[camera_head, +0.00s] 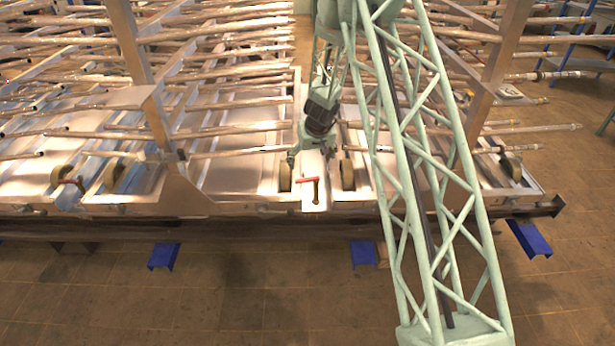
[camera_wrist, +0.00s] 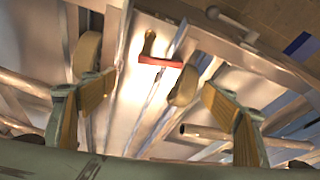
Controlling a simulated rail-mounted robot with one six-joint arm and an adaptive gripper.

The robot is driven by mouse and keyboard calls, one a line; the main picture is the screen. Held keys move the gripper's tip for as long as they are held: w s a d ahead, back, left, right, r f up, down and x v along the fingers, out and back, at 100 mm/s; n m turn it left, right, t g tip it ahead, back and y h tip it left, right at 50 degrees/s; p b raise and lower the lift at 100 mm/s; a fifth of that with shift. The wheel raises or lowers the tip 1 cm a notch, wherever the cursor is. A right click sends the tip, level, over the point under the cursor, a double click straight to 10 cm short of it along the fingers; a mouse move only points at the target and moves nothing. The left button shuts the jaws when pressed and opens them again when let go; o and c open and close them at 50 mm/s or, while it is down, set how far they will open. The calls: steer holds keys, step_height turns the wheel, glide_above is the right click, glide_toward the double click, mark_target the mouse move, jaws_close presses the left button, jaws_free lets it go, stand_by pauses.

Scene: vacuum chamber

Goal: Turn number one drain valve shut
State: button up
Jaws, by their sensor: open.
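A valve with a red lever handle (camera_head: 308,181) and a brass-coloured body (camera_head: 315,193) sits at the front edge of the metal frame, near the middle in the head view. In the wrist view its red handle (camera_wrist: 160,62) lies crosswise, with the brass part (camera_wrist: 149,43) beyond it. My gripper (camera_head: 312,157) is above and behind this valve. In the wrist view my gripper (camera_wrist: 158,95) is open and empty, its padded fingers wide apart and not touching the handle. Another red handle (camera_head: 72,183) shows at the left. No number is readable on either.
Tan wheels (camera_head: 347,174) stand close beside my gripper, one also near the right finger in the wrist view (camera_wrist: 185,86). Metal pipes (camera_head: 240,128) and upright posts (camera_head: 155,110) crowd the frame. Blue supports (camera_head: 164,256) stand on the brown floor, which is mostly clear in front.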

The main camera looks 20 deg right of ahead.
mark_target(308, 179)
steer(key=shift+b+x, duration=1.45)
steer(key=shift+x, duration=5)
steer(key=shift+w, duration=0.1)
steer(key=c, duration=1.1)
